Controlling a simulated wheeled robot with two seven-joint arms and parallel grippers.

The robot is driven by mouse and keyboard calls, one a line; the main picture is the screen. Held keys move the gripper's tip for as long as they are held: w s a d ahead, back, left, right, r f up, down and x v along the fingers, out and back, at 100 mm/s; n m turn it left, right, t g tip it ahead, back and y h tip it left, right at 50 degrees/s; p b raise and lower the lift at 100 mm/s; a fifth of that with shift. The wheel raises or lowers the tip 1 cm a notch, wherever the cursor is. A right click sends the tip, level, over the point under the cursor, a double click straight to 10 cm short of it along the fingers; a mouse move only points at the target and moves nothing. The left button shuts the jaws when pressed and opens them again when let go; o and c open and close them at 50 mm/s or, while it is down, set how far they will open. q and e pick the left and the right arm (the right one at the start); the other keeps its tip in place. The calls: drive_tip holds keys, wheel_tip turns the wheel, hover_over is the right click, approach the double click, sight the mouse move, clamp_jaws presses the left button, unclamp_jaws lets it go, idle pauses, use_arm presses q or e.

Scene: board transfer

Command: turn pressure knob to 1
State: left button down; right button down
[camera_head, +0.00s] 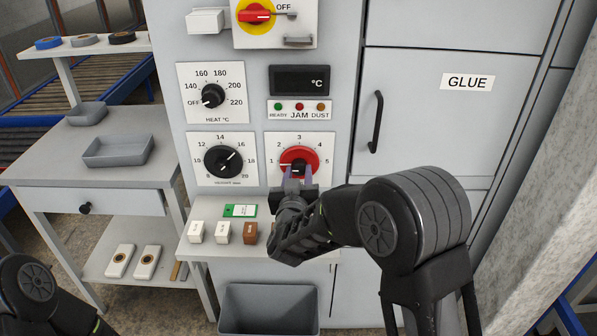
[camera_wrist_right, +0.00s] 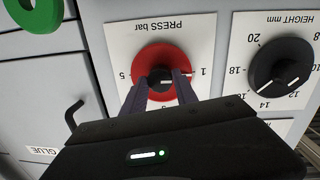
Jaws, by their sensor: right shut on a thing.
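The pressure knob (camera_head: 299,158) has a red round face with a dark centre, on a white plate with numbers 1 to 5 around it. In the right wrist view the same knob (camera_wrist_right: 151,68) appears upside down, under the label PRESS bar. My right gripper (camera_head: 298,172) reaches it from below, and its two fingers are shut on the knob's dark centre. In the right wrist view the fingers (camera_wrist_right: 160,88) stand on either side of that centre. A pale mark shows at the red face's edge beside the 1. The fingers partly cover the knob. My left gripper is out of view.
A black height knob (camera_head: 223,161) is left of the pressure knob, with a heat knob (camera_head: 212,96) above it. A red-and-yellow switch (camera_head: 256,13) is at the top. Small blocks (camera_head: 223,232) stand on a ledge below. A black door handle (camera_head: 376,121) is to the right.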

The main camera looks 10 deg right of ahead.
idle(0.4)
drive_tip(key=c, duration=1)
unclamp_jaws()
drive_tip(key=shift+o, duration=0.2)
drive_tip(key=v, duration=0.8)
drive_tip(key=shift+b, duration=0.3)
